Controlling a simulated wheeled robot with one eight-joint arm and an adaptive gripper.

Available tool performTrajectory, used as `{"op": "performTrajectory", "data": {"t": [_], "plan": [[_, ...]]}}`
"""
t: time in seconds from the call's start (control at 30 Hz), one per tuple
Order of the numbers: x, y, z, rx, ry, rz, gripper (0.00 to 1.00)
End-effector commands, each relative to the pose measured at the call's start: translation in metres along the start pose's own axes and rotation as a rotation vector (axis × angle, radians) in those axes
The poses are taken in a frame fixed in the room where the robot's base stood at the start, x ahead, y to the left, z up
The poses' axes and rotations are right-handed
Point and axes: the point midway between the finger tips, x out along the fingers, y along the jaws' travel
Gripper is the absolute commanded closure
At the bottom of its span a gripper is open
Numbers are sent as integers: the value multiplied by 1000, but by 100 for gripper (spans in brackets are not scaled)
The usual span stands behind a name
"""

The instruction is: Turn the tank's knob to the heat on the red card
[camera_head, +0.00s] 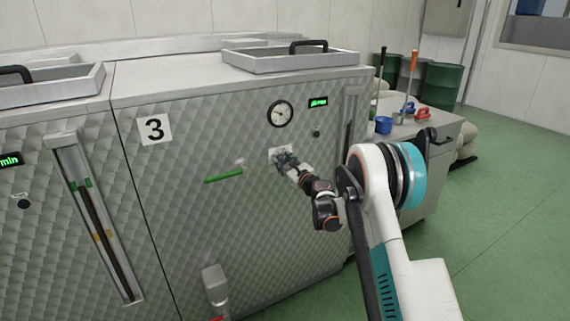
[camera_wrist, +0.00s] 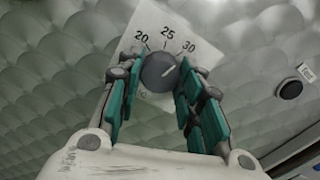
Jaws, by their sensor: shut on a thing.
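The tank is the quilted metal one marked 3 (camera_head: 155,129) in the head view. Its knob (camera_wrist: 159,71) is a grey disc on a white dial plate (camera_wrist: 152,32) with 20, 25 and 30 printed around it. A light mark on the knob points to the upper right, roughly toward 30. My gripper (camera_wrist: 158,84) is shut on the knob, with teal-padded fingers on both sides of it. In the head view my gripper (camera_head: 284,160) covers the knob and much of the plate. I cannot make out a red card.
A round gauge (camera_head: 280,114) and a green display (camera_head: 318,103) sit above the plate. A green bar handle (camera_head: 223,175) is to its left and a spout (camera_head: 214,280) below. A side table (camera_head: 440,123) with tools stands at the right; green floor there is open.

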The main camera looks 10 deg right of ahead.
Motion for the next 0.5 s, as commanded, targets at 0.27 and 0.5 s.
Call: {"op": "performTrajectory", "data": {"t": [0.27,0.5], "plan": [[-1,0,-2,71,1,0,90],[-1,0,-2,82,1,0,90]]}}
